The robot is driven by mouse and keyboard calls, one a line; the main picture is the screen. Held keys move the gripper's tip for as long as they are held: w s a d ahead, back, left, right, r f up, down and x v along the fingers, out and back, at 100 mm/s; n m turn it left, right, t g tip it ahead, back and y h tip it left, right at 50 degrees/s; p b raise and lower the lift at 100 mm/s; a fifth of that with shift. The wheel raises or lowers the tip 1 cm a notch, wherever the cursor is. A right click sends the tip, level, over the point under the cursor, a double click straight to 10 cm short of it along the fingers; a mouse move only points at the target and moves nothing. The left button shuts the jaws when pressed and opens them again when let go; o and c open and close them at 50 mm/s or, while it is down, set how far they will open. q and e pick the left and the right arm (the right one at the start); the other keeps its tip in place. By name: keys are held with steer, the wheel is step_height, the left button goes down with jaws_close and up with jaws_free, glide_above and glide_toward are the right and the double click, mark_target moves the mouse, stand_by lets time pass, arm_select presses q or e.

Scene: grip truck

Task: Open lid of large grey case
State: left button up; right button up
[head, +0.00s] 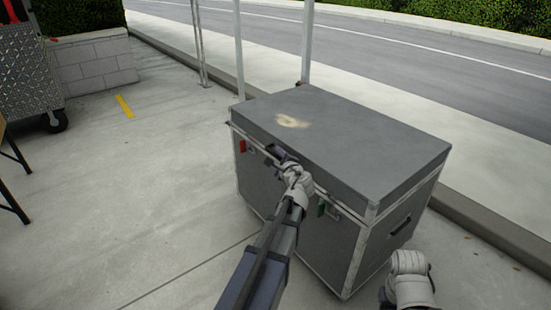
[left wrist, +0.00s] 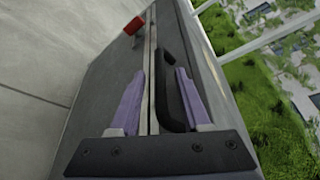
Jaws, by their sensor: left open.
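The large grey case (head: 335,140) stands on the pavement with its lid (head: 360,130) down. My left gripper (head: 277,153) is at the front face by the lid seam, between these latches. In the left wrist view its two purple fingers (left wrist: 160,100) are apart, with a black handle (left wrist: 172,80) and the metal seam strip between them. I cannot tell whether they touch the handle. My right gripper (head: 410,275) is low, near the case's right end; its fingers do not show clearly.
Metal poles (head: 306,45) stand behind the case, with a kerb and road beyond. A block planter wall (head: 95,62) and a wheeled metal box (head: 28,90) are at the upper left. The pavement left of the case is clear.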

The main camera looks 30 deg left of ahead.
arm_select(q)
steer(key=shift+w+a+f, duration=0.1)
steer(key=shift+w+a, duration=0.25)
steer(key=shift+a, duration=0.05)
jaws_close()
stand_by(1.3)
